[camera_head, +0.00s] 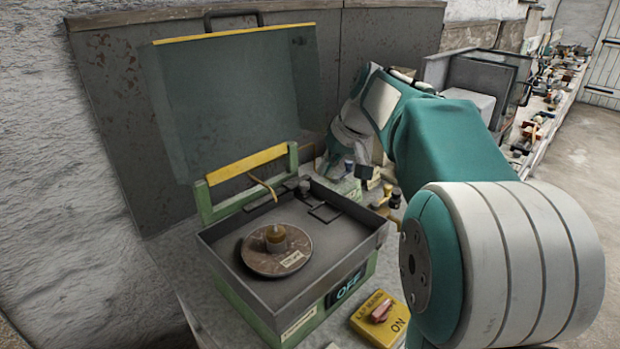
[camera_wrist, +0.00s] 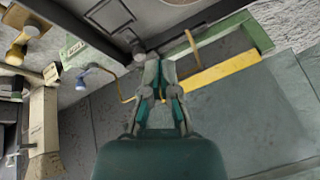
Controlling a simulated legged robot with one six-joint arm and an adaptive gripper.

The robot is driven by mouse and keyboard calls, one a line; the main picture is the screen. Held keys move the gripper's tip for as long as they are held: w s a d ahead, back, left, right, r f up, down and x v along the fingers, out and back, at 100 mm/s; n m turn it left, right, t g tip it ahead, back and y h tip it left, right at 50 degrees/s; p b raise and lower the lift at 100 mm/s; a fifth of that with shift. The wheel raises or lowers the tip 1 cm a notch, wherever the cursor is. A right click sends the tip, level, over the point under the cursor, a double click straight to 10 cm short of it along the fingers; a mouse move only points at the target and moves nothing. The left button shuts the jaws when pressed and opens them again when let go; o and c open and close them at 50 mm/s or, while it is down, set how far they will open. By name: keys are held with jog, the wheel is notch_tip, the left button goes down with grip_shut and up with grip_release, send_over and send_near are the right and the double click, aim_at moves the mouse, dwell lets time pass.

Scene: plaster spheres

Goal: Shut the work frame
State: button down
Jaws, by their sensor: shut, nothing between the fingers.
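The work frame is a clear panel (camera_head: 235,110) with yellow strips along its top and bottom edges. It stands raised, leaning back on the green hinge bar (camera_head: 205,200) of a grey-and-green box (camera_head: 335,240). In the box's open tray lies a brown round plate (camera_head: 262,262) with a small amber knob. The panel (camera_wrist: 245,115) and its yellow strip (camera_wrist: 222,72) also show in the wrist view. My gripper (camera_wrist: 158,62) is shut and empty near the box's hinge side, beside a thin bent yellow rod (camera_wrist: 193,50). In the head view, my wrist partly hides the fingers.
A yellow switch block (camera_head: 380,318) marked ON sits in front of the box. Small bottles (camera_head: 388,193) and jars stand right of the box, near my arm. A grey wall panel (camera_head: 120,120) is close behind the raised panel. A cluttered bench (camera_head: 545,105) runs off at the right.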

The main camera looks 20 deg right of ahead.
jog(key=w+d+f+y, duration=0.2)
jog(key=w+d+f, duration=0.2)
jog(key=w+d, duration=0.7)
jog(key=shift+n+t, duration=0.3)
jog(key=shift+n, duration=0.1)
jog(key=x, duration=0.3)
jog(key=s+a+x, duration=0.1)
jog(key=x, duration=0.6)
jog(key=shift+s+a+f, duration=0.1)
jog(key=shift+s+a, duration=0.25)
jog(key=shift+a, duration=0.45)
jog(key=s+a, duration=0.1)
jog(key=a, duration=0.2)
jog(key=s+a, duration=0.2)
jog(key=a, duration=0.2)
jog(key=s+a, duration=0.1)
jog(key=a, duration=0.2)
jog(key=shift+s+a, duration=0.15)
jog(key=shift+a, duration=0.1)
jog(key=shift+d, duration=0.1)
